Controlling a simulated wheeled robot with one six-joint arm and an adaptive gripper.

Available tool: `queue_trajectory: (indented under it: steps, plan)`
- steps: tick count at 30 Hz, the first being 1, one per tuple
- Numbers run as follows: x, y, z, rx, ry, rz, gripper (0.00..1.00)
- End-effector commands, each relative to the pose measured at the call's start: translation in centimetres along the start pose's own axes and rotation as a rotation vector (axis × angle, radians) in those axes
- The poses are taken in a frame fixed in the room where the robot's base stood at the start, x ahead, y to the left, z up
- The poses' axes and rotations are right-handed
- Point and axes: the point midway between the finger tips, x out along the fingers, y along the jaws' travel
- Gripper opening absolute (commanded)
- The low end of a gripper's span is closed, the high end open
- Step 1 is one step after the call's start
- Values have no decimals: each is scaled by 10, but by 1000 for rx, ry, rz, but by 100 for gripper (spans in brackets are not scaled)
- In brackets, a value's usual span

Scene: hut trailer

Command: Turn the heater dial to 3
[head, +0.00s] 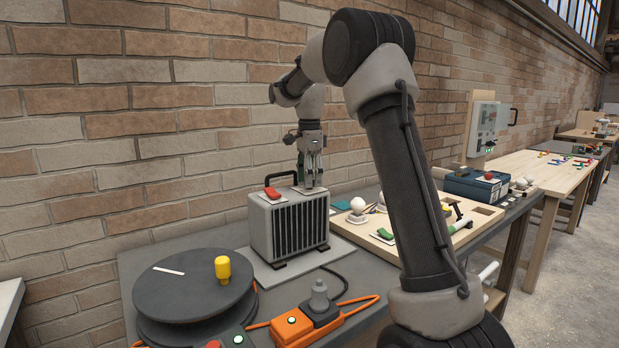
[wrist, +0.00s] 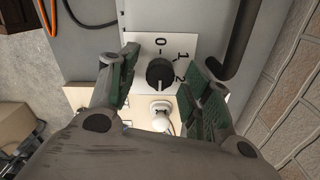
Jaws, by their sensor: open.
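The grey heater (head: 288,229) stands on the table, with a dark grille on its front. In the wrist view its black round dial (wrist: 159,74) sits on a white plate (wrist: 145,50) marked 0, 1 and 2. A 3 is not visible, and I cannot tell which mark the dial points at. My gripper (head: 312,182) is above the heater's top, pointing down. In the wrist view the open fingers of my gripper (wrist: 157,82) stand on either side of the dial, with gaps between. In the head view the dial is hidden by the gripper.
The brick wall (head: 150,130) is close behind. A round dark drum (head: 190,280) with a yellow knob (head: 223,269) stands left; an orange power strip (head: 292,327) lies in front.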

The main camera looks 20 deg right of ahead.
Motion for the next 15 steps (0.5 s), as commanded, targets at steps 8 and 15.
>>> queue_trajectory:
  steps: [8, 15]
  plan:
    - [-26, -1, 0, 0, 0, -4, 49]
    - [-80, -1, 0, 0, 0, -4, 49]
